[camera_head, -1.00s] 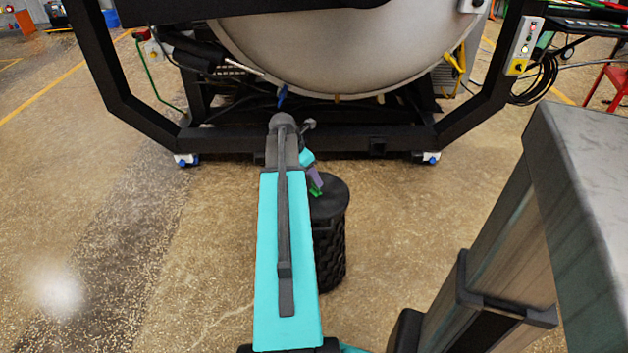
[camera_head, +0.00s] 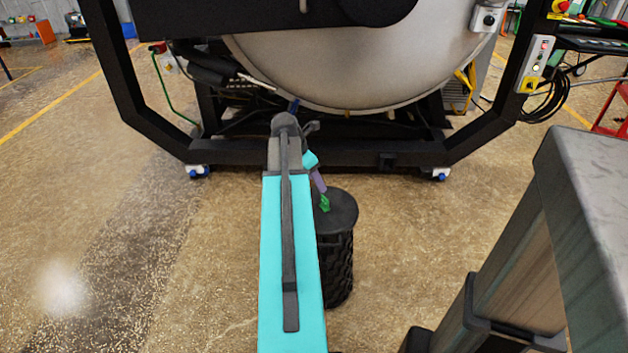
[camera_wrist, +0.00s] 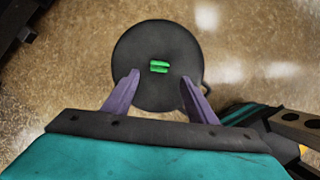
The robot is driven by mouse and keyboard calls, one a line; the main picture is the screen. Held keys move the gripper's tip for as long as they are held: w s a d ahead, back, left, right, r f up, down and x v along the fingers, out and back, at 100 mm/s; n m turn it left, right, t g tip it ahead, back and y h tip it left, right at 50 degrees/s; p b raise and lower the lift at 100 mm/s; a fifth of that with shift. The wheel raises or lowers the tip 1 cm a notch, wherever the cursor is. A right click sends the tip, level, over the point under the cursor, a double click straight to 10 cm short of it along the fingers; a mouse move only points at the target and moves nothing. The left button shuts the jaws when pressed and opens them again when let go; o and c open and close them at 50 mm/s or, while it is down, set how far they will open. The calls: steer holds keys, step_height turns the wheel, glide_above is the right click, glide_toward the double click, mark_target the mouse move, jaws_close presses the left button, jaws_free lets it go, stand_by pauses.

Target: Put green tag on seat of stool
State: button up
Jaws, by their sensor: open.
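The stool (camera_head: 341,222) is black and round, with a patterned side, and stands on the floor in front of the furnace. Its seat fills the upper middle of the wrist view (camera_wrist: 140,40). The green tag (camera_wrist: 159,67) is small and shows against the middle of the seat, apparently lying on it. In the head view the tag (camera_head: 324,204) is at the left part of the seat, just below my gripper (camera_head: 320,187). In the wrist view my gripper (camera_wrist: 159,76) is open, its purple fingers spread wide, with clear gaps on both sides of the tag.
The furnace (camera_head: 330,65), with its black frame (camera_head: 340,153), stands just beyond the stool. A grey metal table (camera_head: 590,180) is at the right. Open floor (camera_head: 400,230) lies around the stool.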

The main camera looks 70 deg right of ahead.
stand_by(0.3)
steer(key=w+a+f+m+y, duration=0.1)
steer(key=w+a+f, duration=0.5)
steer(key=a+f, duration=0.3)
steer(key=w+a+f+m+y, duration=0.1)
steer(key=w+a+f+m, duration=0.1)
steer(key=w+a+f, duration=0.7)
steer(key=w+a+f+m, duration=0.1)
steer(key=w+a+f, duration=0.2)
steer(key=a+f, duration=0.65)
steer(key=s+a+f+m, duration=0.2)
steer(key=s+a+f, duration=0.2)
steer(key=a, duration=0.8)
steer(key=s+a+f+m+g+y, duration=0.1)
steer(key=s+a+f, duration=0.4)
steer(key=a, duration=0.6)
steer(key=s+a+f+m+g, duration=0.1)
steer(key=s+a+f+m, duration=0.2)
steer(key=a, duration=0.9)
step_height(320, 180, down, 2)
steer(key=s, duration=0.2)
steer(key=shift+s+a+f+m+y, duration=0.2)
steer(key=shift+s+a+m+y, duration=0.1)
steer(key=shift+s+a+m, duration=0.1)
steer(key=shift+w, duration=0.1)
